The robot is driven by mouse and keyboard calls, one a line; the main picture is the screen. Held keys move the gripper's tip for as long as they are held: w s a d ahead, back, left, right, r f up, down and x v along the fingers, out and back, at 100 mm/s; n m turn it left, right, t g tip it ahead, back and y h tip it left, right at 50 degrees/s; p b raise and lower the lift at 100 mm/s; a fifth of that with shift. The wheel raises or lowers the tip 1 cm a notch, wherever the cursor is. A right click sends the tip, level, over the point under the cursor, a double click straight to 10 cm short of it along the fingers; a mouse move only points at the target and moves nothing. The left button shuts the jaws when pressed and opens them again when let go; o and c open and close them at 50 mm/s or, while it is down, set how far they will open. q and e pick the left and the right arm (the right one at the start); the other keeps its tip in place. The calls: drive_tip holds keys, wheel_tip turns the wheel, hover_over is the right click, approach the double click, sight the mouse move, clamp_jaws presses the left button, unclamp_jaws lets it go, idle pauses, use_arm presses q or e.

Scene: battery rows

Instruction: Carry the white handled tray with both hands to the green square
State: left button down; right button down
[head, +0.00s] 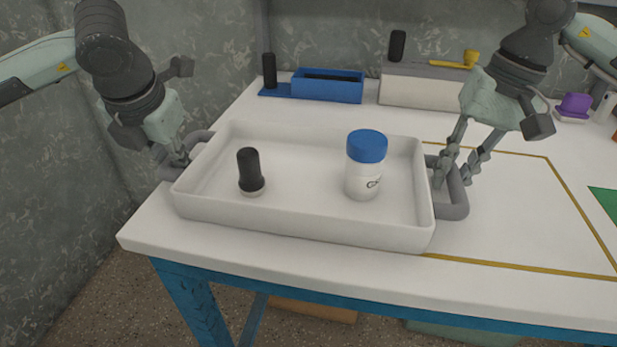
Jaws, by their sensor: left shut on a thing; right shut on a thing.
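The white tray (310,232) with grey loop handles at both ends sits level over the left front part of the table; I cannot tell if it touches the top. My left gripper (180,162) is shut on the left handle (198,140). My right gripper (455,178) is shut on the right handle (456,200). Inside the tray stand a black-topped small object (249,170) at the left and a white jar with a blue lid (364,166) at the right. Part of the green square (606,202) shows at the far right edge.
A yellow outline (580,216) on the white table (500,233) lies right of the tray, mostly clear inside. A blue bin (328,86), a pale box (420,91) and a purple item (574,106) stand along the back. A grey wall is close at the left.

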use_arm(q)
drive_tip(key=shift+r, duration=0.15)
use_arm(e)
drive_tip(key=shift+r, duration=0.1)
